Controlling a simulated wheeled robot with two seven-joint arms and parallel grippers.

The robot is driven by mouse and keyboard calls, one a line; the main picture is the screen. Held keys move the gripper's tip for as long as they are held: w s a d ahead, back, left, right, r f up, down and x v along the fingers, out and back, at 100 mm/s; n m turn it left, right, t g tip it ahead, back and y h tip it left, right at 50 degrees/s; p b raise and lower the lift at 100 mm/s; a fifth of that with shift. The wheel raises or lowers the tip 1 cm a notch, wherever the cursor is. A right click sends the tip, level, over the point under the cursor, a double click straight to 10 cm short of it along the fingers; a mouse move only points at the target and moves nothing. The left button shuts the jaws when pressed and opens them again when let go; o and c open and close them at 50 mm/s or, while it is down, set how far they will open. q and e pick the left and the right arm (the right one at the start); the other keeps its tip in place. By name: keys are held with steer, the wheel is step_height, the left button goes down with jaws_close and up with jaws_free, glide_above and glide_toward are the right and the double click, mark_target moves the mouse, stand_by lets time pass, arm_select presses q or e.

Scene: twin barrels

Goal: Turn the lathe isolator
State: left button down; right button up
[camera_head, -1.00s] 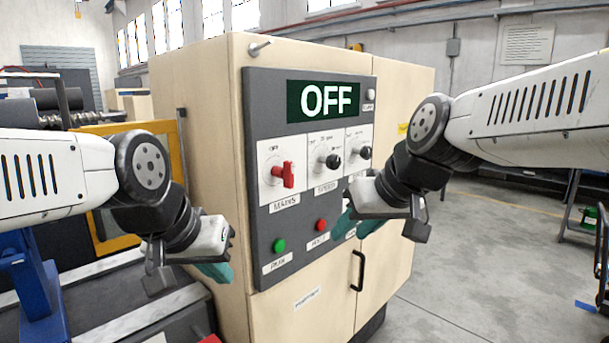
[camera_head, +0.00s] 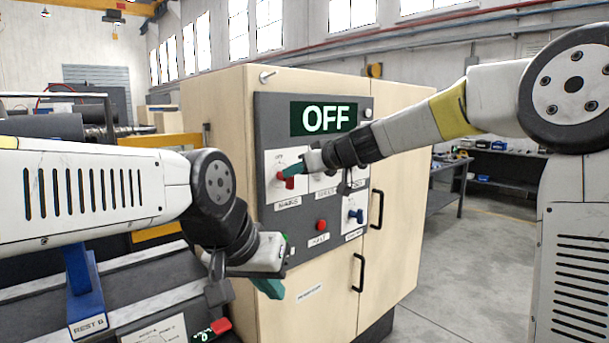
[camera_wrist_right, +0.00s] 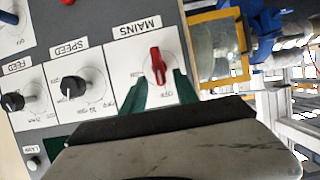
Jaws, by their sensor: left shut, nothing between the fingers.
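The red MAINS switch (camera_head: 290,170) is on the grey panel of the beige cabinet, below a display (camera_head: 323,118) reading OFF. It also shows in the right wrist view (camera_wrist_right: 157,62), its handle upright in that picture. My right gripper (camera_head: 293,173) is at this switch. In the wrist view its green fingers (camera_wrist_right: 160,84) are open, one on each side of the handle's lower end; I cannot tell whether they touch it. My left gripper (camera_head: 270,288) is shut and empty, in front of the cabinet's lower part.
SPEED (camera_wrist_right: 74,88) and FEED (camera_wrist_right: 14,101) knobs sit beside the switch. A red button (camera_head: 321,225) and a blue knob (camera_head: 355,215) are lower on the panel. A black door handle (camera_head: 359,270) projects below. Open floor lies right of the cabinet.

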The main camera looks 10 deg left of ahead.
mark_target(290, 189)
steer(key=shift+x, duration=1.85)
jaws_close()
